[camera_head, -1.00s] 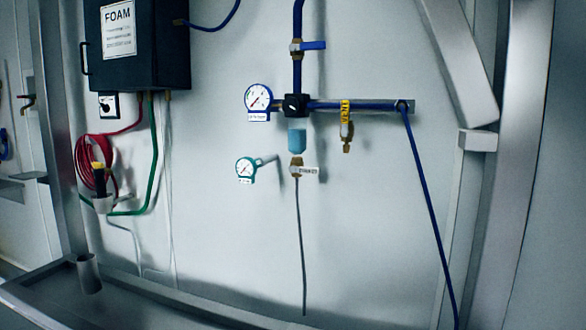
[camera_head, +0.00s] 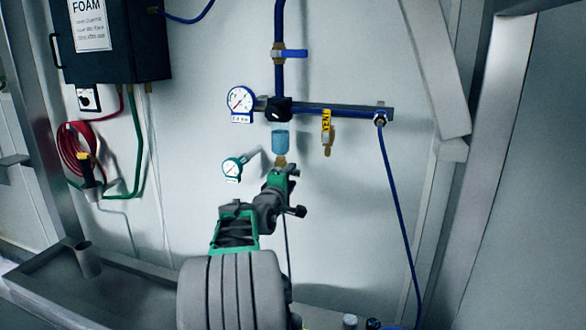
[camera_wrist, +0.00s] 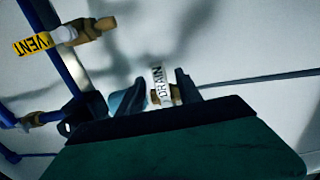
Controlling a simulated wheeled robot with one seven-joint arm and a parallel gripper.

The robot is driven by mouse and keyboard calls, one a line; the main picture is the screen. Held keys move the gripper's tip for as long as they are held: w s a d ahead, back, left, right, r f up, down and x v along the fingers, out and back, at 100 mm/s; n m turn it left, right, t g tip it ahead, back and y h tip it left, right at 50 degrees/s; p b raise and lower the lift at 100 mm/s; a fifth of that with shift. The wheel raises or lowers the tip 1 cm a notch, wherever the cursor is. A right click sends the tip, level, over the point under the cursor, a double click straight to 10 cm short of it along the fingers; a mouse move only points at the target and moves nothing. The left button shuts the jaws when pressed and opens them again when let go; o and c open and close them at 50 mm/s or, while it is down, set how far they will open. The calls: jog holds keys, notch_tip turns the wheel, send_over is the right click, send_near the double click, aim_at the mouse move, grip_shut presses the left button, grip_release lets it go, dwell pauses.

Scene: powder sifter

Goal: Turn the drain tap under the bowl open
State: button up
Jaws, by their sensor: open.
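The clear blue bowl (camera_head: 280,142) hangs under the black fitting on the blue pipe. The drain tap (camera_head: 281,161) is below it; only its brass top shows in the head view, the rest hidden by my gripper (camera_head: 285,175). In the wrist view, the tap's white DRAIN label (camera_wrist: 156,84) shows between the two dark fingers of my gripper (camera_wrist: 158,92), with a bit of brass under it. My gripper is open around the label; I cannot tell whether either finger touches it. The bowl (camera_wrist: 120,102) shows just left of the fingers.
The yellow-labelled VENT valve (camera_head: 327,125) hangs to the right of the bowl. A teal gauge (camera_head: 232,168) stands out from the wall to the left, and a blue-rimmed gauge (camera_head: 241,99) is above it. A blue hose (camera_head: 399,210) runs down at the right.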

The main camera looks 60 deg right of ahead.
aim_at(293, 176)
jog(key=shift+w+d, duration=0.15)
jog(key=shift+d, duration=0.6)
jog(key=shift+w+d, duration=0.1)
jog(key=shift+d, duration=0.65)
jog(key=shift+c, duration=0.3)
grip_shut()
